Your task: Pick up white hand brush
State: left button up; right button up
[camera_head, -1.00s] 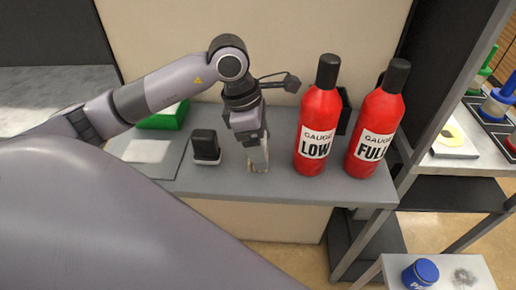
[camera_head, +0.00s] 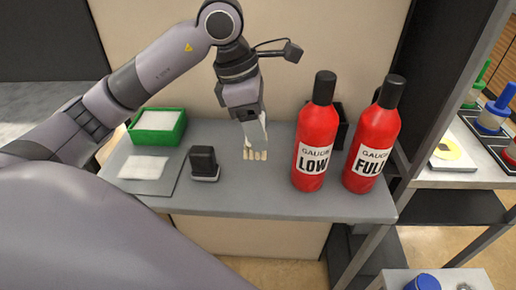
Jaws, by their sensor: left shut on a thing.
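My left gripper (camera_head: 256,138) points down over the grey shelf and is shut on the white hand brush (camera_head: 255,155). Only the brush's pale, cream bristle end shows below the fingers; the fingers hide most of its body. The brush is held a little above the shelf top, between a dark block and the red bottles. My right gripper is not in view.
A black block with a pale base (camera_head: 204,164) stands left of the gripper. Two red bottles, marked LOW (camera_head: 314,140) and FULL (camera_head: 372,140), stand close on the right. A green tray (camera_head: 158,126) and a white sheet (camera_head: 144,167) lie left on the grey shelf (camera_head: 240,199).

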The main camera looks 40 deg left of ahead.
pick_arm(q)
notch_tip(320, 180, up, 12)
jog(key=shift+f+p, duration=0.25)
jog(key=shift+p, duration=0.25)
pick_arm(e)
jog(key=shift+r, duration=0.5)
